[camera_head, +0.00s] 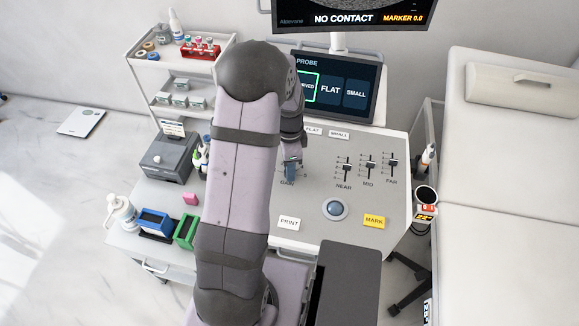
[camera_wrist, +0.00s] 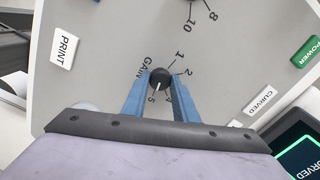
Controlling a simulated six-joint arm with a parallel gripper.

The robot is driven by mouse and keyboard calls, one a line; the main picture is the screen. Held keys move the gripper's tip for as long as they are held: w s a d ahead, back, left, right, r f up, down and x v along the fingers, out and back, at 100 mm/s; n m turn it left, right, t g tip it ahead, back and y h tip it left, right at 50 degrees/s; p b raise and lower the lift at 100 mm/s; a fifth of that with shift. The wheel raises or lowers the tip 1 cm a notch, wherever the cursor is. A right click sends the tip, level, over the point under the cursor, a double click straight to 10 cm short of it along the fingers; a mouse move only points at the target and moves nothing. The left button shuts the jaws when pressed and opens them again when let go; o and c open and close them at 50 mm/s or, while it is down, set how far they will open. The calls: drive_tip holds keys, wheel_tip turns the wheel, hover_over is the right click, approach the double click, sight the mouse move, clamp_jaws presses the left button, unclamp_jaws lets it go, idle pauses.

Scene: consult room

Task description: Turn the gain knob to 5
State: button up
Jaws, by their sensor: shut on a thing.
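The gain knob (camera_wrist: 160,78) is a small dark round knob with a white pointer line, on the grey console panel beside the word GAIN. My gripper (camera_wrist: 161,84) has its blue fingers on either side of the knob and is shut on it. The pointer line is toward the bottom of the wrist view, at or very near the 5 mark. The marks 1 and 2 show above right; part of the scale is hidden by the right finger. In the head view my gripper (camera_head: 291,172) is over the GAIN label and hides the knob.
Another knob (camera_wrist: 192,1) with marks 8 and 10 is at the wrist view's top edge. The screen (camera_head: 340,88) stands behind.

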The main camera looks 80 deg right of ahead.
drive_tip(key=shift+d+m, duration=0.1)
drive_tip(key=shift+m, duration=0.2)
drive_tip(key=o, duration=1.1)
drive_tip(key=shift+c, duration=0.2)
drive_tip(key=shift+r, duration=0.15)
drive_tip(key=shift+r+b, duration=1.05)
drive_tip(key=shift+r, duration=2.5)
